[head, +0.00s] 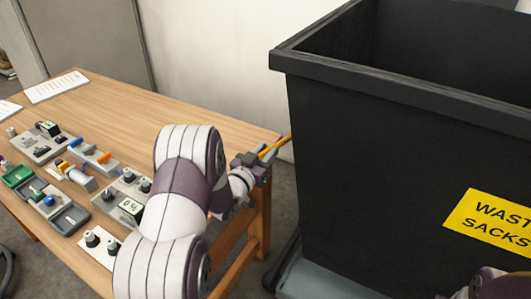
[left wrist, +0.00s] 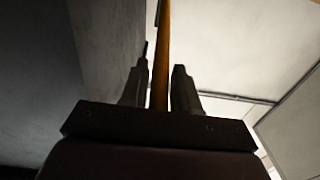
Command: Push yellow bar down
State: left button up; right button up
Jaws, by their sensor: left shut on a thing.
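The yellow bar (head: 275,147) shows in the head view as a short slanted piece between my left gripper (head: 262,157) and the dark bin. In the left wrist view the bar (left wrist: 161,60) runs from the top edge down between the two fingers of my left gripper (left wrist: 160,85). The left gripper is shut on the bar, beyond the table's right end and beside the bin. The bar's far end is out of sight. Only a piece of my right arm shows at the bottom right of the head view; its gripper is not seen.
A large black bin (head: 390,170) with a yellow "WASTE SACKS" label (head: 490,218) fills the right side. A wooden table (head: 110,107) at the left carries several trays, switches and small devices, with papers (head: 56,86) at its far end. A narrow gap separates table and bin.

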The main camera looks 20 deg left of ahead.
pick_arm(q)
notch_tip(320, 180, down, 27)
jog(key=w+b, duration=0.1)
jog(key=b, duration=2.2)
jog(key=o, duration=1)
jog(key=shift+r, duration=0.1)
jog(key=shift+c, duration=0.2)
jog(key=shift+s, duration=0.1)
jog(key=s+p, duration=0.3)
jog(key=s, duration=0.9)
jog(key=shift+s+a, duration=0.4)
jog(key=shift+a, duration=0.05)
